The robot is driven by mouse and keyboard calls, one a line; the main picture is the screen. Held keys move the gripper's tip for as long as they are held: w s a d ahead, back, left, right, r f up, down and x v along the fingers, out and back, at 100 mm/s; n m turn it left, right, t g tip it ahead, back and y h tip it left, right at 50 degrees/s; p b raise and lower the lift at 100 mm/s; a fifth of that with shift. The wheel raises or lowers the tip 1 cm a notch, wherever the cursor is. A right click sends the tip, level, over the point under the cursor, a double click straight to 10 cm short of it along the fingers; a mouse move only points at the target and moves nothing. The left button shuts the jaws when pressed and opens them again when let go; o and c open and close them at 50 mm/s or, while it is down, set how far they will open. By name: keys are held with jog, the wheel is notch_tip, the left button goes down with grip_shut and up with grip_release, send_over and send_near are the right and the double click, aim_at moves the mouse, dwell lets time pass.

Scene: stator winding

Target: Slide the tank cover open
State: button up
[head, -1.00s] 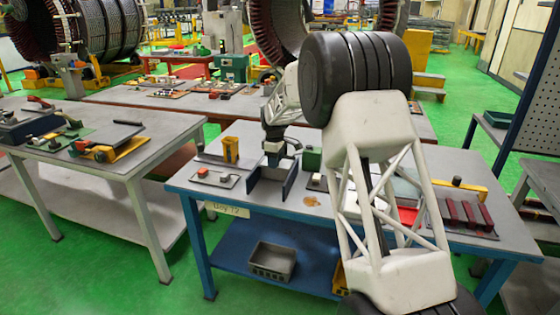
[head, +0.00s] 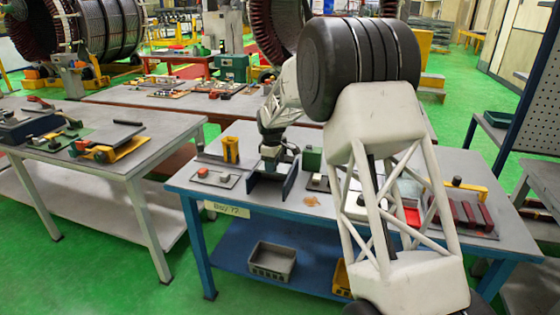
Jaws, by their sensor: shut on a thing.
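The tank is a small dark blue-walled box (head: 288,184) on the blue-legged bench, left of my arm. My gripper (head: 270,162) points down at the tank, low between its side walls. It is shut on the tank cover, though the jaws and the held part are small and partly hidden by the gripper itself. How far the cover stands open cannot be told from this view.
The bench (head: 312,208) also holds a yellow holder (head: 231,150), a small tray with a red part (head: 203,172) and a green block (head: 311,158) close to the tank. Dark red bars (head: 462,213) lie at the right. My arm hides the bench's middle.

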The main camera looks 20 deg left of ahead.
jog(key=shift+s, duration=2.1)
jog(key=o, duration=0.5)
jog(key=shift+o, duration=0.2)
jog(key=shift+r, duration=0.2)
jog(key=shift+r, duration=2.85)
